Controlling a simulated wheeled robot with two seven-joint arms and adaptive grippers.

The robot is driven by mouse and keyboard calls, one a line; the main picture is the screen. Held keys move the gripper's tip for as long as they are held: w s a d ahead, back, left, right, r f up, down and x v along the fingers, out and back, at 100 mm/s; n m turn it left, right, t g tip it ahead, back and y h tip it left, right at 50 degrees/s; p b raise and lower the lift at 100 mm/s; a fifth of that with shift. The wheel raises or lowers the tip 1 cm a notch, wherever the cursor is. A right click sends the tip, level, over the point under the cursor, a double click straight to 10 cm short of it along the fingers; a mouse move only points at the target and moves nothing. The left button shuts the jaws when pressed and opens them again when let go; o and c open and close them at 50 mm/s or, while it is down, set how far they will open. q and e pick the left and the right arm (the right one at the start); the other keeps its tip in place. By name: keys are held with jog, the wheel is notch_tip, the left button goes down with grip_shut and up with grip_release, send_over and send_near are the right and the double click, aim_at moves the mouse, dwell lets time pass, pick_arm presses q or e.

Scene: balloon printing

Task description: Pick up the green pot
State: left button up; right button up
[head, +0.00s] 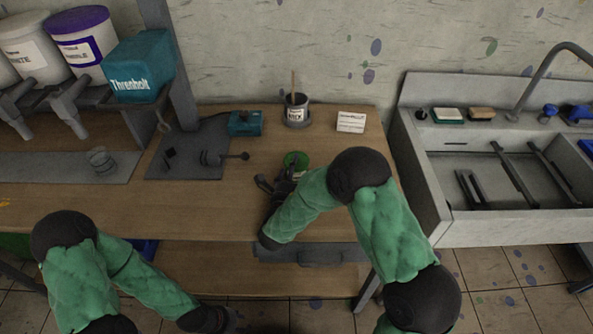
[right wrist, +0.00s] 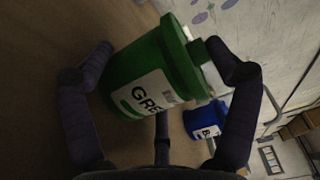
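The green pot (head: 296,159) stands on the wooden table, partly hidden behind my right gripper (head: 277,184) in the head view. The right wrist view shows the green pot (right wrist: 136,78) with a lid and a white label, between the spread fingers of my right gripper (right wrist: 150,48). The right-hand fingertip overlaps the lid edge; I cannot tell if it touches.
A blue pot (right wrist: 205,118) is close to the green pot in the right wrist view. A grey labelled pot with a stick (head: 296,112), a white card (head: 351,121) and a teal box (head: 245,123) stand at the back. The sink (head: 520,180) is at right.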

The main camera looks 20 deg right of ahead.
jog(key=shift+s+f, duration=0.1)
jog(key=c, duration=0.6)
jog(key=shift+o, duration=0.2)
